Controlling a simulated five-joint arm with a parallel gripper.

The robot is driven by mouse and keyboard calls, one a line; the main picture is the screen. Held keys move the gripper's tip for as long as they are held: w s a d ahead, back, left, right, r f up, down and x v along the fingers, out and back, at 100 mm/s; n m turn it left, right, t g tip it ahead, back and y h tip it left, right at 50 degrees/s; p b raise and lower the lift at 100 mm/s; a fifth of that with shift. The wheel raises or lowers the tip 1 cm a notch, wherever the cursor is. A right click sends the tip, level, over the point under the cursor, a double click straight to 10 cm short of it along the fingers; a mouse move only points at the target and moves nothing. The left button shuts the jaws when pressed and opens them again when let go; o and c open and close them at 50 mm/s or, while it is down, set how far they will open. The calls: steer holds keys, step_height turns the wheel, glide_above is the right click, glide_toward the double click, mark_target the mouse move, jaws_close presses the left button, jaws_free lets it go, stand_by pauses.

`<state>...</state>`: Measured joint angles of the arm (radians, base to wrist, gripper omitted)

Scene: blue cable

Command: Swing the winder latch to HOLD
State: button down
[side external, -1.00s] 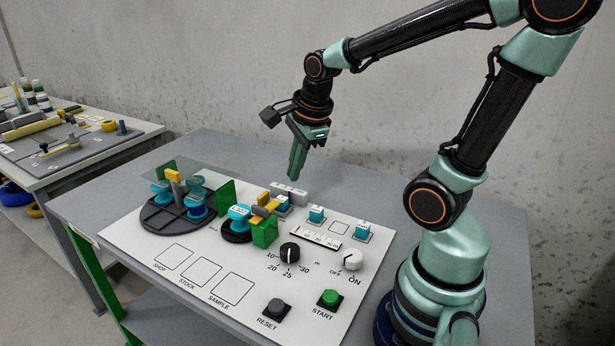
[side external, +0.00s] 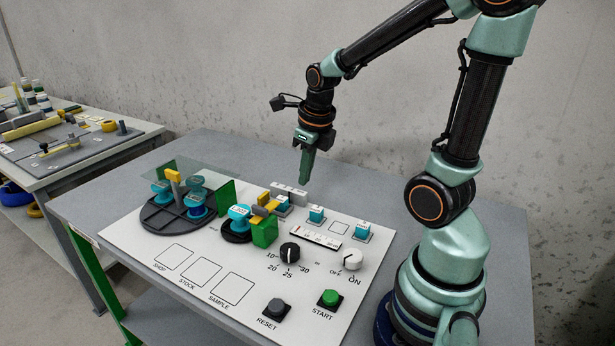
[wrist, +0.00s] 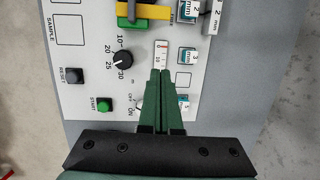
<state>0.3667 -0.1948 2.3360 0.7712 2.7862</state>
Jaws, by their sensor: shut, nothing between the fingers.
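The winder (side external: 239,215) stands mid-panel, with a blue spool, a green block (side external: 264,232) and a yellow bar (side external: 265,204) over it. The yellow bar, which looks like the latch, shows at the top of the wrist view (wrist: 143,12) with green below it. No HOLD mark is readable. My gripper (side external: 304,182) is shut and empty, pointing down in the air above the panel's back part, apart from the yellow bar. In the wrist view its fingertips (wrist: 161,72) overlap the end of the white scale strip.
The white panel (side external: 190,278) carries a black dial (side external: 289,253), a white knob (side external: 352,260), a green START button (side external: 330,298) and a grey RESET button (side external: 275,308). A grey block (side external: 289,193) and blue-topped pieces (side external: 317,214) stand at the back. A dark tray of spools (side external: 150,217) is at left.

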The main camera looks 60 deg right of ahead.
mark_target(273, 203)
steer(key=w+f, duration=0.1)
steer(key=f, duration=0.2)
steer(key=w+f, duration=0.2)
steer(key=f, duration=0.1)
steer(key=w+f, duration=0.2)
steer(key=f, duration=0.1)
steer(key=shift+w+f, duration=0.1)
steer(key=shift+f, duration=0.3)
steer(key=shift+w, duration=0.6)
steer(key=shift+w+d, duration=0.4)
steer(key=shift+w, duration=0.3)
stand_by(0.3)
steer(key=shift+w+d, duration=0.15)
steer(key=shift+w, duration=1.6)
steer(key=shift+w+a, duration=0.35)
steer(key=shift+w, duration=0.3)
